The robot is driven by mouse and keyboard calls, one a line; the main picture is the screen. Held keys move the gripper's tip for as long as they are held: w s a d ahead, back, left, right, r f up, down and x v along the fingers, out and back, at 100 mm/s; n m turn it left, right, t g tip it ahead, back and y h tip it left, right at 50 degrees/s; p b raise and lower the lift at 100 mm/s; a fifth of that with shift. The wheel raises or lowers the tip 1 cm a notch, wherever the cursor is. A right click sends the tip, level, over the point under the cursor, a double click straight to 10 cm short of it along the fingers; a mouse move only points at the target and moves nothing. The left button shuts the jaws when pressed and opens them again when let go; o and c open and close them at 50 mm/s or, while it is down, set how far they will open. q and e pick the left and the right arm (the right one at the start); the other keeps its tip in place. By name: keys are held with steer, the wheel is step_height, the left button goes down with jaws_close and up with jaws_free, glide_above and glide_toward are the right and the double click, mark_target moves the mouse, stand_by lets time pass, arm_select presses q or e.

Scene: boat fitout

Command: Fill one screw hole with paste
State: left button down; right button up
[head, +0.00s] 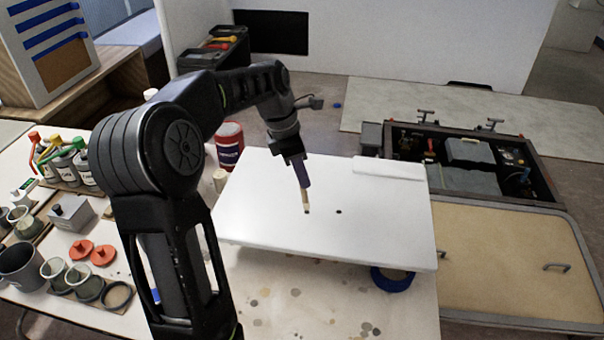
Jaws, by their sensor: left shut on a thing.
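A white panel (270,208) lies raised on the table. Two small dark spots that look like screw holes show on it, one clear hole (338,211) and one right at the tool tip. My left gripper (299,168) points down over the panel and is shut on a slim tool (305,197) with a purple-grey handle and a pale tip. The tip is at or just above the left hole; I cannot tell if it touches. I cannot tell which container holds the paste. My right gripper is not in view.
A blue round support (391,280) sits under the panel's front right corner. Cans, cups and red lids (104,255) crowd the table's left. A red and blue can (230,145) stands behind the panel. A tan hatch board (505,262) lies at right.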

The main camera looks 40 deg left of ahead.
arm_select(q)
steer(key=shift+f, duration=0.5)
stand_by(0.3)
steer(key=shift+f, duration=0.1)
stand_by(1.7)
step_height(320, 180, up, 3)
steer(key=shift+f+p, duration=0.2)
steer(key=shift+p, duration=1.05)
step_height(320, 180, up, 5)
steer(key=p, duration=0.4)
steer(key=shift+f, duration=0.2)
